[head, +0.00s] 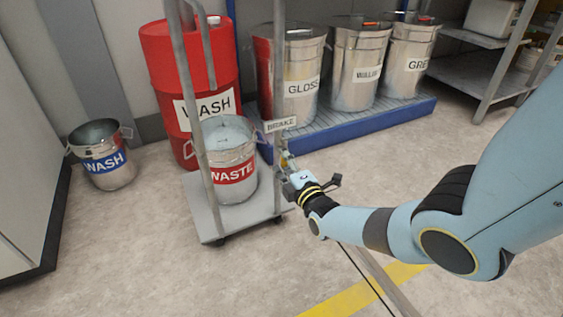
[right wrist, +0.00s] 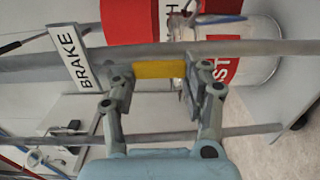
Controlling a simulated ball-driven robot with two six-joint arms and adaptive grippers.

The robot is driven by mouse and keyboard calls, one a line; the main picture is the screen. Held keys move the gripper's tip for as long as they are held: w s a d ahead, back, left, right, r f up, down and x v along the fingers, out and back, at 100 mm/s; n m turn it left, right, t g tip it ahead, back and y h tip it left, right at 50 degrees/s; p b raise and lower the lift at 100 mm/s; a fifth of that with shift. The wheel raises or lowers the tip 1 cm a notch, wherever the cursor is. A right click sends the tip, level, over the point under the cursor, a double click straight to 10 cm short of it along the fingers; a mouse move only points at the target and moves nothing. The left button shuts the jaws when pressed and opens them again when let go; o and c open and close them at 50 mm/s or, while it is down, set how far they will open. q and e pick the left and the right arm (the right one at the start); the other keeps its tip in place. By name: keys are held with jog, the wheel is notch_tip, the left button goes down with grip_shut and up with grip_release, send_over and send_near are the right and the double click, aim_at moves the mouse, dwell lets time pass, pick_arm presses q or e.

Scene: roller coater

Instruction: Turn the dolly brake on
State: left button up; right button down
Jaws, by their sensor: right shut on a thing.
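The dolly (head: 212,222) is a grey low platform with upright tubular posts, standing left of centre in the head view. A white BRAKE label (head: 280,124) is on its right post; the label also shows in the right wrist view (right wrist: 76,60). Just below it in the head view is a small yellow part (head: 285,158), which I take as the brake handle. My right gripper (head: 287,167) is at this part. In the right wrist view, its fingers are shut on the yellow part (right wrist: 158,71), one at each end. My left gripper is not in view.
A WASTE bucket (head: 228,185) stands on the dolly. A red WASH drum (head: 180,65) is behind it, and a WASH bucket (head: 100,165) stands on the floor at left. Several labelled bins stand on a blue-edged pallet (head: 370,125).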

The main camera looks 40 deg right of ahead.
jog(key=shift+d, duration=0.1)
dwell(0.3)
jog(key=c, duration=0.6)
grip_release()
jog(key=shift+o, duration=0.2)
jog(key=v, duration=1.2)
jog(key=shift+f, duration=0.1)
